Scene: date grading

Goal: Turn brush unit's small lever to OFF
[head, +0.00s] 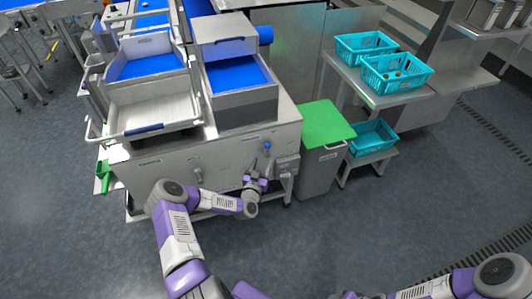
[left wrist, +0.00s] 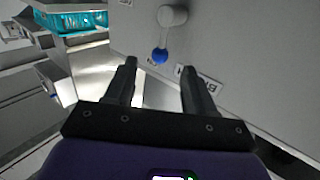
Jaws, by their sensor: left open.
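The brush unit's small lever shows in the left wrist view as a grey round hub with a thin arm ending in a blue ball (left wrist: 159,56). In the head view its blue ball (head: 267,146) is on the machine's front panel, near the right end. My left gripper (head: 262,164) is just below it in the head view. In the left wrist view my left gripper (left wrist: 158,70) is open and empty, with the blue ball just beyond the gap between its fingertips. I see no clear contact. A partly hidden label (left wrist: 212,84) starting with "B" is behind the right finger. My right gripper is out of view.
A larger grey handle (head: 198,174) is farther left on the same panel. A grey bin with a green lid (head: 325,124) stands right of the machine. Teal crates (head: 372,138) are on stands beyond it. The floor in front is clear.

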